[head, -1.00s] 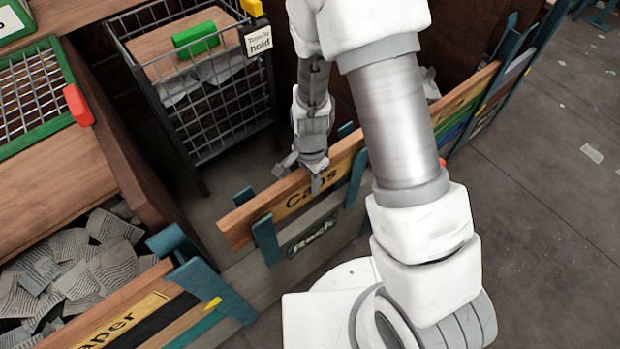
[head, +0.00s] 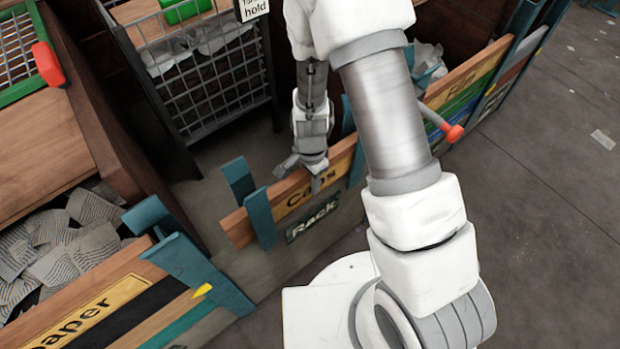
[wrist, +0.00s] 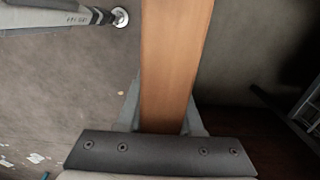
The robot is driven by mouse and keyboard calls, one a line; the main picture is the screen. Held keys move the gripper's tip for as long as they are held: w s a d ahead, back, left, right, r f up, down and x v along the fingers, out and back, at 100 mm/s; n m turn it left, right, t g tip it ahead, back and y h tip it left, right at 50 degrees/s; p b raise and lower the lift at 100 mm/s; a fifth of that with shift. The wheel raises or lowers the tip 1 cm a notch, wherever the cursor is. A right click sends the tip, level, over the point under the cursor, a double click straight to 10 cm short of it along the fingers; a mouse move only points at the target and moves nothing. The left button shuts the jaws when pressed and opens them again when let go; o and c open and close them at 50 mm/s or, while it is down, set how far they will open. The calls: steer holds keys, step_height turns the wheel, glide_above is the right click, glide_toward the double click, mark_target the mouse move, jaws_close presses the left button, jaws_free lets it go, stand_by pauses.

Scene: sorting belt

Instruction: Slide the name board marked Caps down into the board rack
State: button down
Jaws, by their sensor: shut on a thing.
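The wooden name board marked Caps (head: 295,199) stands on edge at the board rack (head: 313,219), whose plate reads Rack. Teal posts (head: 260,218) rise in front of and behind the board near its left end. The board sits low between them, just above the Rack plate; whether its lower edge touches the bottom cannot be seen. My gripper (head: 316,172) is shut on the board's top edge, right of the left posts. In the wrist view the board's top edge (wrist: 172,60) runs up from between the fingers. My arm hides part of the board's right end.
A wire cage cart (head: 205,95) with a "hold" sign stands behind the rack. Open floor is at right.

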steer(key=shift+f, duration=0.2)
stand_by(0.3)
steer(key=shift+f+b, duration=0.55)
steer(key=shift+f, duration=0.05)
steer(key=shift+c, duration=2.4)
jaws_free()
step_height(320, 180, up, 17)
steer(key=p, duration=0.5)
steer(key=shift+r+p, duration=0.2)
steer(key=shift+p, duration=0.2)
